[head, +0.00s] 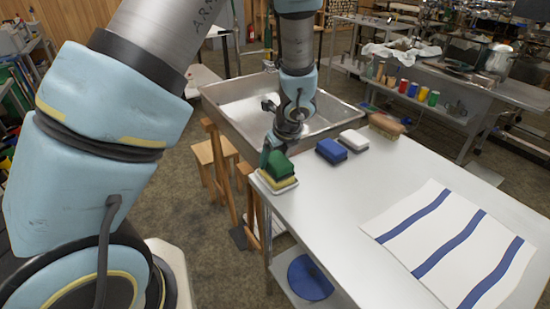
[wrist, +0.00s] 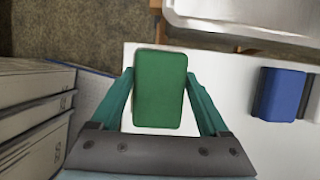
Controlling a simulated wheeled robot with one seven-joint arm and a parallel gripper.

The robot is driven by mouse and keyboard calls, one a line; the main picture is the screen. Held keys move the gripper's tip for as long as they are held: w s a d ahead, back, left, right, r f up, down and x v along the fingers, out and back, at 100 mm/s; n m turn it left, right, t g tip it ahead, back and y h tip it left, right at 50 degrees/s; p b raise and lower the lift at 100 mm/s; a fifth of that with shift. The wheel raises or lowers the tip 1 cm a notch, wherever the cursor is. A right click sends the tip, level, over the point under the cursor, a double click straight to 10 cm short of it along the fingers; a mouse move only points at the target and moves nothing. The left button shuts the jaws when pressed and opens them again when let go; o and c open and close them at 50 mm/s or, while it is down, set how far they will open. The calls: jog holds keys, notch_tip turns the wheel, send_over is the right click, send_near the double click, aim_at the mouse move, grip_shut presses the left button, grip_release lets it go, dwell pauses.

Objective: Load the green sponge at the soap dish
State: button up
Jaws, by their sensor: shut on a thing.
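The green sponge (head: 278,164) is at the left corner of the white table. In the wrist view the green sponge (wrist: 160,90) fills the space between the two teal fingers. My gripper (wrist: 160,98) is shut on it from both sides. In the head view, my gripper (head: 274,150) reaches down to the sponge from above. A yellow layer (head: 273,182) with a pale edge shows just under the green; I cannot tell whether this is part of the sponge or a dish beneath. No soap dish is clearly recognisable.
On the table (head: 340,190), right of the sponge, are a blue block (head: 331,151), a white block (head: 353,139) and a wooden-backed brush (head: 386,124). A striped towel (head: 450,245) lies at the right. A metal sink (head: 240,104) stands behind. The table's middle is clear.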

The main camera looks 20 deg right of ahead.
aim_at(275, 157)
jog(key=shift+f+b, duration=0.35)
jog(key=shift+f, duration=0.15)
dwell(1.2)
jog(key=shift+r, duration=0.1)
jog(key=shift+r+p, duration=3.2)
jog(key=shift+r, duration=0.25)
